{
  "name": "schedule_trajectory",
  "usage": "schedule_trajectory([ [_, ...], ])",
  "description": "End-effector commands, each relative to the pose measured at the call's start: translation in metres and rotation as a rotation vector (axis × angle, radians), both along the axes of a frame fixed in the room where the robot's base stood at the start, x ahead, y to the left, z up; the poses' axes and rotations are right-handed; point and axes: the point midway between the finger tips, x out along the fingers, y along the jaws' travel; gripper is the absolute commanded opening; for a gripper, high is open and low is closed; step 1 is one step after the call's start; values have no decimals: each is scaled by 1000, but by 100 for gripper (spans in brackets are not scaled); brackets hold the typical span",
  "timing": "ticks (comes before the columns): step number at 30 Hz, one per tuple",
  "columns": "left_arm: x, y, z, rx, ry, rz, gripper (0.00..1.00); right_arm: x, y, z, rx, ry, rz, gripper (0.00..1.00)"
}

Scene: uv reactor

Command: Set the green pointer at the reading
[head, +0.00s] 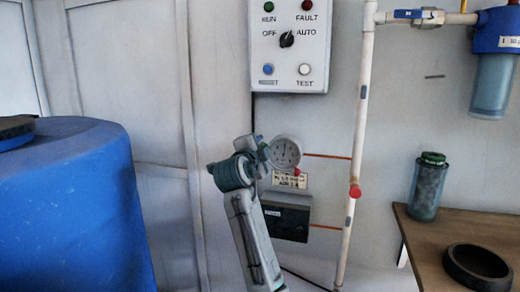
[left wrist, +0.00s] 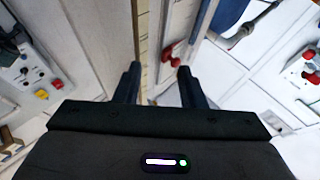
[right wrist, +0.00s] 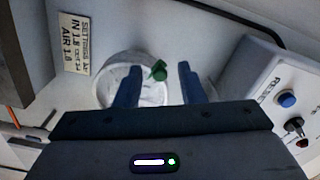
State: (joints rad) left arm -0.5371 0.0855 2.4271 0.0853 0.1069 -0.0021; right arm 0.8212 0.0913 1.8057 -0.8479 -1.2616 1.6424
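A round white gauge (head: 285,152) is mounted on the wall panel in the head view. My right gripper (head: 263,148) is close to it, just at its left, with the arm rising from below. In the right wrist view the pale gauge (right wrist: 112,90) lies beyond the fingers, and a small green pointer knob (right wrist: 158,71) shows between the fingertips. My right gripper (right wrist: 158,78) is open, with gaps on both sides of the knob. The pointer's reading cannot be made out. My left gripper (left wrist: 160,75) is open and empty; it is outside the head view.
A settings label (head: 289,180) hangs below the gauge; it reads IN 1.8, OUT 1.4, AIR 1.8 in part. A control box (head: 290,45) is above. A vertical pipe with a red knob (head: 355,191) stands at right. A blue barrel (head: 70,210) fills the left.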

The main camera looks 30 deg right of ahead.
Motion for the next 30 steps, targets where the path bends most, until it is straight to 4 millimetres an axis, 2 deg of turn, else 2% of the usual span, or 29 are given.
schedule_trajectory([
  [8,0,0,-1,0,3,0,36,-5,8,-1,2,0,4,36],
  [21,0,0,-6,-1,29,0,36,-56,67,-1,4,-1,3,36],
  [30,0,0,-5,-1,27,0,36,-70,82,0,0,0,0,36],
])
